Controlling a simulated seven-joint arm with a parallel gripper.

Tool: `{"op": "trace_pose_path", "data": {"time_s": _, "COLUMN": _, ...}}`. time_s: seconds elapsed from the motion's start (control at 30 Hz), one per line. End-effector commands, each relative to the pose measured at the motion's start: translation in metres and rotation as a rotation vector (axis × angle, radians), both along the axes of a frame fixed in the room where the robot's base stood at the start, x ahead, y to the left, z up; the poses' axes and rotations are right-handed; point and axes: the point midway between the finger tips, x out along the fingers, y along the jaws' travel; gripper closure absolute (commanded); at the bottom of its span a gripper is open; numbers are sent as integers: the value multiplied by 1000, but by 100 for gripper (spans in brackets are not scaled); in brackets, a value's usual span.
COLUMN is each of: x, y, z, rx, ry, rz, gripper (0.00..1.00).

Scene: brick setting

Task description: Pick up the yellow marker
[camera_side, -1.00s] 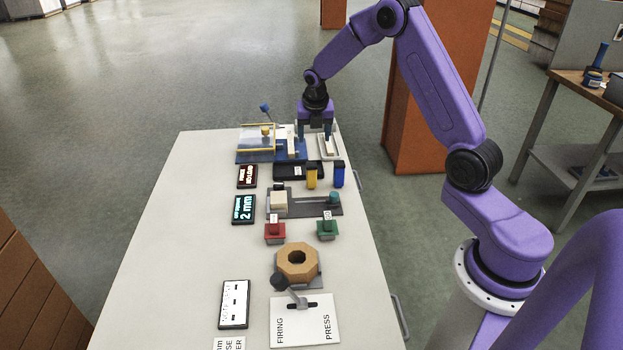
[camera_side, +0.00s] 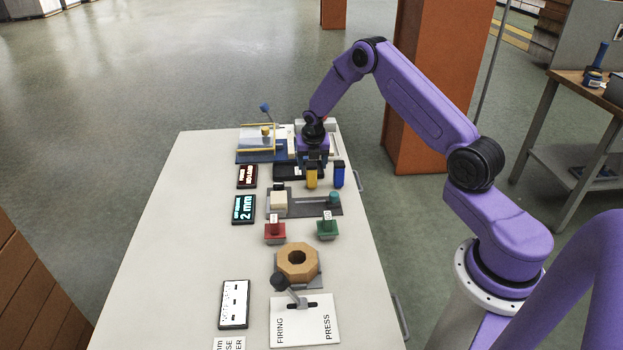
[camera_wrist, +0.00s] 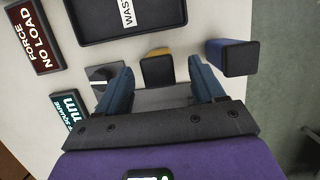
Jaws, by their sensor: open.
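The yellow marker (camera_side: 311,178) is a short upright block on the table, in front of a black tray. In the wrist view the yellow marker (camera_wrist: 158,69) shows a yellow edge and a dark shaded face. My gripper (camera_side: 313,163) is just behind or above it in the side view. In the wrist view my open gripper (camera_wrist: 160,68) has one blue finger to each side of the marker, with gaps on both sides. I cannot tell how far the fingertips are above it. Nothing is held.
A blue marker (camera_side: 339,175) stands close on the right, just outside the right finger in the wrist view (camera_wrist: 236,57). The black tray (camera_side: 284,172) lies behind. A grey slide fixture (camera_side: 300,208) with a cream block (camera_side: 278,201) sits in front. The table's left side is clear.

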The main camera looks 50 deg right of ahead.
Motion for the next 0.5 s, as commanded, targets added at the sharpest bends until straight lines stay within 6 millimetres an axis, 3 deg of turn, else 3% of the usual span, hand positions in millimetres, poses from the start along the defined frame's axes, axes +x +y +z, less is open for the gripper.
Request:
{"op": "trace_pose_path", "data": {"time_s": 0.2, "x": 7, "y": -5, "z": -27, "rx": 1, "ry": 3, "rz": 0, "gripper": 32}}
{"op": "trace_pose_path", "data": {"time_s": 0.5, "x": 9, "y": -6, "z": -35, "rx": 2, "ry": -1, "rz": 1, "gripper": 32}}
